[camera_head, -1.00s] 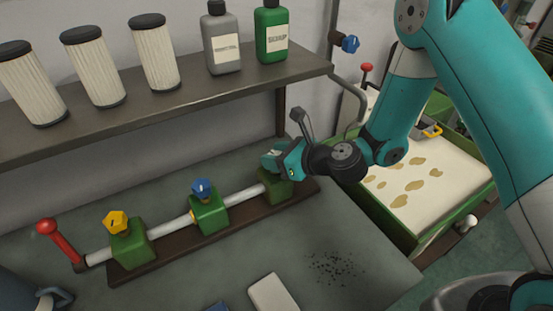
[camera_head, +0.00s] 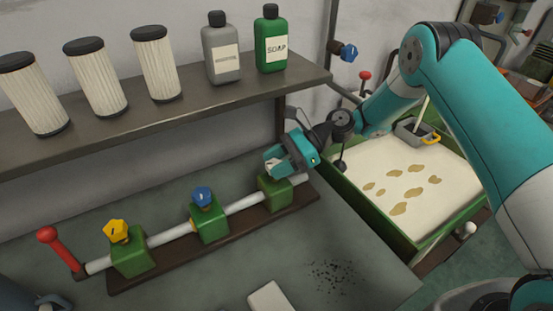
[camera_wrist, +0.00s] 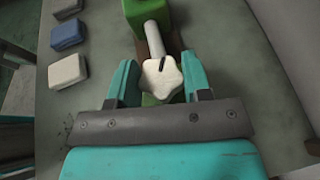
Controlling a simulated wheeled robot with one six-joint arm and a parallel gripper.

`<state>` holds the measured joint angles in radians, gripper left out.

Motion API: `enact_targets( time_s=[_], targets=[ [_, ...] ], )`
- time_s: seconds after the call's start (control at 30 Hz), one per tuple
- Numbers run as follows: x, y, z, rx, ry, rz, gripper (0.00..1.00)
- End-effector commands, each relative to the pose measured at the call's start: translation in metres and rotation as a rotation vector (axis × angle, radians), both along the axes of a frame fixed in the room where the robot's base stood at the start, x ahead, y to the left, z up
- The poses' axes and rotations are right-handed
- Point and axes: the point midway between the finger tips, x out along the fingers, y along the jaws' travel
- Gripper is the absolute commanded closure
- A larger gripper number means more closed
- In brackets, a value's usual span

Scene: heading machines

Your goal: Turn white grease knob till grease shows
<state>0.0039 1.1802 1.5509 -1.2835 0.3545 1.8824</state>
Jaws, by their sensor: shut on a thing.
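The white knob (camera_wrist: 162,78) is star-shaped with a dark mark. In the wrist view it sits between the two fingers of my gripper (camera_wrist: 160,84). In the head view my gripper (camera_head: 284,160) is shut on the white knob (camera_head: 273,165), which shows only partly, above the right green block (camera_head: 274,193). The yellow knob (camera_head: 117,231) is on the left block and the blue knob (camera_head: 202,196) on the middle block, both free of my gripper. A pale pipe (camera_head: 243,204) runs through the blocks. I cannot make out any grease at the right block.
A red-handled lever (camera_head: 56,244) stands at the pipe's left end. A shelf (camera_head: 180,108) with filters and bottles hangs behind. A green tray (camera_head: 405,235) with stained white lining is at right. Dark specks (camera_head: 333,276) and a white block (camera_head: 269,297) lie on the bench.

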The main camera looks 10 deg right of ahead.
Motion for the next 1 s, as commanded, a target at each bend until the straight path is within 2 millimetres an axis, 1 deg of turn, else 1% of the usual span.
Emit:
enact_targets(
  time_s=[0.03,0.07,0.43,0.67,1.0],
  targets=[
    [0.0018,-0.0012,0.0046,-0.003,-0.002,0.029,0.79],
    [0.0019,-0.0012,0.0049,-0.004,-0.002,0.048,0.79],
    [0.0019,-0.0002,0.0038,-0.004,-0.001,0.206,0.79],
    [0.0018,0.0000,0.0019,-0.003,-0.001,0.248,0.79],
    [0.0020,0.0003,0.0004,-0.002,-0.001,0.258,0.79]
  ],
)
